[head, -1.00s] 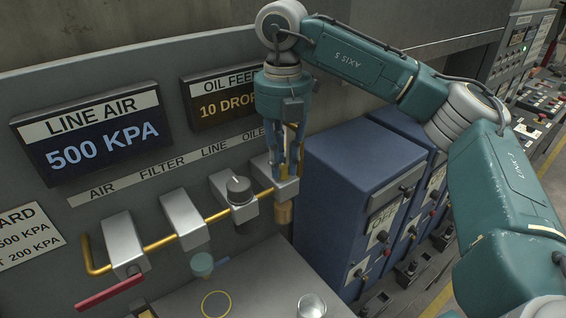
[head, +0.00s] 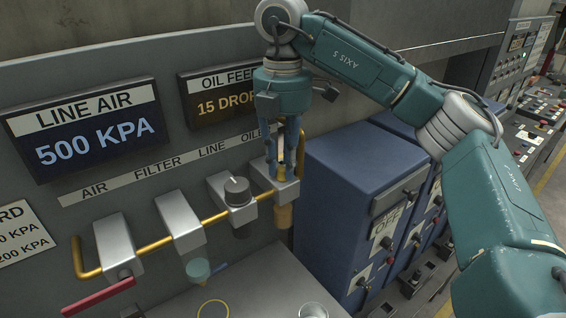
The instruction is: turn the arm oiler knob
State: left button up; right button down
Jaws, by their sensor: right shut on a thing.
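The oiler block (head: 284,190) is the rightmost grey block on the brass pipe, under the label strip ending in "OILE". My right gripper (head: 285,168) points down at the top of this block, its blue fingers shut on the arm oiler knob. The knob itself is mostly hidden by the fingers. The oil feed display (head: 222,100) above reads 15 DROP, its right end hidden behind my gripper. My left gripper is not in view.
A dark round knob (head: 237,190) sits on the neighbouring line block. The filter block (head: 181,222) and air block (head: 116,247), with a red lever (head: 98,298), stand farther left. The line air display (head: 90,130) reads 500 KPA. Blue cabinets (head: 350,185) stand close on the right.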

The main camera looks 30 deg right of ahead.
aim_at(283, 168)
jog(key=shift+r, duration=0.15)
dwell(0.3)
jog(key=c, duration=1.5)
grip_release()
jog(key=shift+c, duration=0.2)
notch_tip(283, 168, up, 12)
